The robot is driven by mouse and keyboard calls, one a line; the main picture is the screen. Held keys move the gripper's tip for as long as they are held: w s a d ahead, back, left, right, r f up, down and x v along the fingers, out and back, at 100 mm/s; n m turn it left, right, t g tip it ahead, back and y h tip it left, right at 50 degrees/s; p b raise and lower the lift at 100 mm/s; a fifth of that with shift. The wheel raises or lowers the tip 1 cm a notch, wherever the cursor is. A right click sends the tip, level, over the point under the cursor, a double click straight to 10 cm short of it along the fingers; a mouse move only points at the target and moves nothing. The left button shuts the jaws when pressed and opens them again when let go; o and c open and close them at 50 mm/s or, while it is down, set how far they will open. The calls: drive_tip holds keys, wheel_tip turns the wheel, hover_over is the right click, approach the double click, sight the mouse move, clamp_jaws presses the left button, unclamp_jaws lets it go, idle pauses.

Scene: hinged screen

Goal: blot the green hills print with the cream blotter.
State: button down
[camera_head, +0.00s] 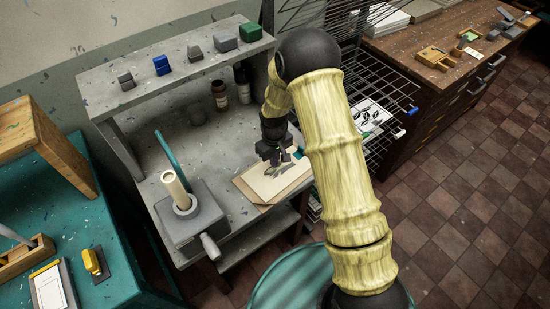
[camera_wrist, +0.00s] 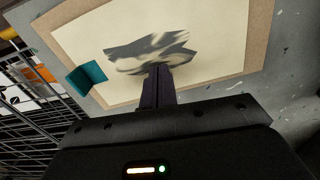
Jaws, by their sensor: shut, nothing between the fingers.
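My gripper (camera_head: 280,170) is shut and empty, pointing down over a cream sheet (camera_head: 262,181) on a tan board (camera_head: 243,190) at the bench's front right. In the wrist view the shut fingers (camera_wrist: 160,72) reach to the lower edge of a dark grey, hill-shaped mark on the cream sheet (camera_wrist: 215,35); I cannot tell whether they touch it. A small teal piece (camera_wrist: 86,78) lies at the tan board's left edge. No green shows in the mark. I cannot tell whether this sheet is the print or the cream blotter.
A grey block with a cream roll (camera_head: 173,184) and a handle stands left on the grey bench. Bottles (camera_head: 220,95) stand behind, under a shelf (camera_head: 140,96) of coloured blocks. A wire rack (camera_head: 385,85) is close on the right. My arm hides part of the bench.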

sight(290, 167)
drive_tip(key=shift+s+f+b, duration=0.1)
drive_tip(key=shift+f+b, duration=0.25)
drive_tip(key=shift+f, duration=0.3)
idle(1.3)
drive_tip(key=shift+r, duration=0.15)
drive_tip(key=shift+r+p, duration=0.75)
drive_tip(key=shift+r, duration=0.3)
drive_tip(key=shift+s+d, duration=0.15)
drive_tip(key=shift+d, duration=2.6)
drive_tip(key=shift+f+b, duration=0.65)
drive_tip(key=shift+f, duration=0.45)
